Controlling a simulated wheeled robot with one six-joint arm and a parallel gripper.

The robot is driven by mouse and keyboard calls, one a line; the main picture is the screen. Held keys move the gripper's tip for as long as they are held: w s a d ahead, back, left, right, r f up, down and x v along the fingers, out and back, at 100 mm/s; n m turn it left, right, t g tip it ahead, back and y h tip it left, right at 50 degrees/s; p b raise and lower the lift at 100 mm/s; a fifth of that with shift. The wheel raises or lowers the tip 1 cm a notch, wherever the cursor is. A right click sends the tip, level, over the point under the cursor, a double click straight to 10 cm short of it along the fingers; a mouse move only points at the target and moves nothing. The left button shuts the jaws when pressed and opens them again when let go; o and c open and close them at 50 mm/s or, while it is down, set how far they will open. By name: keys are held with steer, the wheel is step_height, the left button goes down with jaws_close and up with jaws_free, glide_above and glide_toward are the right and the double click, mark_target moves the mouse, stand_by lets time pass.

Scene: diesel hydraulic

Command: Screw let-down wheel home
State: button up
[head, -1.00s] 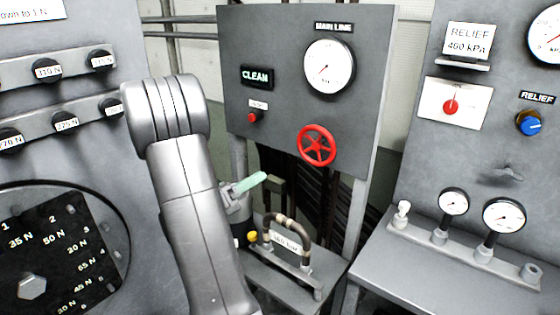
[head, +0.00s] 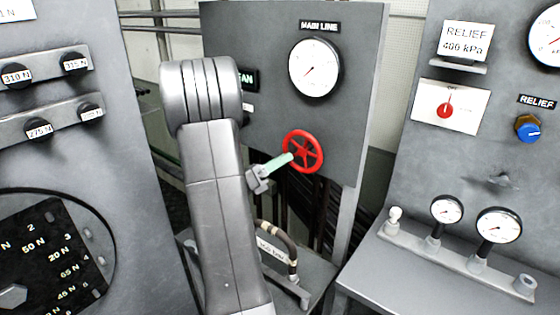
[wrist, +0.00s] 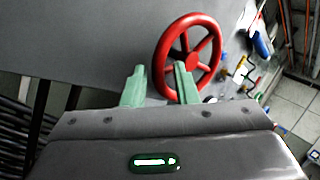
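A red spoked handwheel (head: 303,151) is mounted on the grey MAIN LINE panel, below the gauge; I see no label naming it the let-down wheel. My gripper (head: 289,160), with pale green fingers, reaches to the wheel's lower left in the head view. In the wrist view the wheel (wrist: 191,58) stands upright just beyond the fingers. My gripper (wrist: 160,68) is open there, with a gap between its fingers. The right finger overlaps the wheel's left part, and the left finger lies outside the rim. I cannot tell whether either finger touches the wheel.
The MAIN LINE gauge (head: 315,67) is above the wheel. A hose loop (head: 279,246) stands on a low bench below. The RELIEF panel, with a blue knob (head: 528,126) and small gauges (head: 499,224), is at the right. A weight rack (head: 45,125) is at the left.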

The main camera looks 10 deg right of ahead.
mark_target(303, 134)
jaws_close()
steer(key=r+m+y, duration=0.2)
steer(key=m, duration=0.2)
steer(key=r+m+g+y, duration=0.1)
steer(key=r+m+y, duration=0.2)
steer(key=m, duration=0.1)
steer(key=r+m+g+y, duration=0.1)
steer(key=r+m+y, duration=0.1)
steer(key=m, duration=0.3)
steer(key=shift+s+d+r+y, duration=0.2)
steer(key=shift+s+r+y, duration=0.1)
steer(key=shift+s+r, duration=0.05)
steer(key=shift+s+d+r+m+t+y+b, duration=0.3)
steer(key=shift+m+y+b, duration=0.2)
steer(key=shift+m, duration=0.1)
steer(key=shift+s+d+r+m+t+y+b, duration=0.25)
steer(key=shift+m+y+b, duration=0.1)
steer(key=shift+m+y, duration=0.2)
steer(key=s+d+m+t+y+b, duration=0.1)
steer(key=b, duration=0.1)
steer(key=s+d+m+t+y+b, duration=0.1)
steer(key=m+y+b, duration=0.1)
steer(key=shift+s+d+r+m+t+b, duration=0.15)
steer(key=shift+r+m+t+b, duration=0.1)
steer(key=shift+r+t+b, duration=0.15)
